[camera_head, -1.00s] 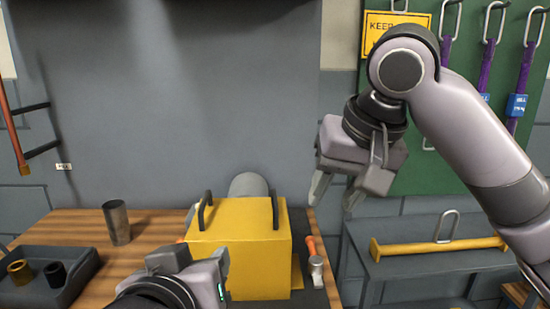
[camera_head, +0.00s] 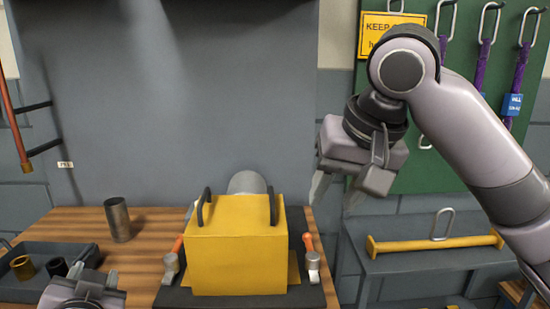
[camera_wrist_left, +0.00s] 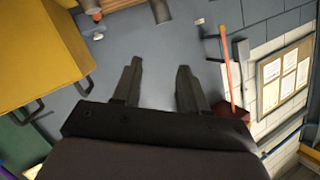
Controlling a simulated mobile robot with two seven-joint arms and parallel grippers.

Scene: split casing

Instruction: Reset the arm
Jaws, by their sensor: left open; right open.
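My right gripper (camera_head: 334,190) is raised at the right of the head view, open and empty, its fingers pointing down. It hangs above and to the right of the yellow casing (camera_head: 238,250), apart from it. My left gripper shows only in part at the bottom left of the head view, in front of the tray. In the left wrist view my left gripper's two fingers (camera_wrist_left: 157,88) are spread apart with nothing between them. The yellow casing, with two dark handles, also shows there (camera_wrist_left: 38,55) at the upper left.
A grey metal cup (camera_head: 118,220) stands on the wooden table (camera_head: 145,257). A dark tray (camera_head: 25,290) with two rings sits at the left. Orange-handled clamps flank the casing, including one at its right (camera_head: 311,260). A grey shelf (camera_head: 420,265) holds a yellow bar (camera_head: 435,244).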

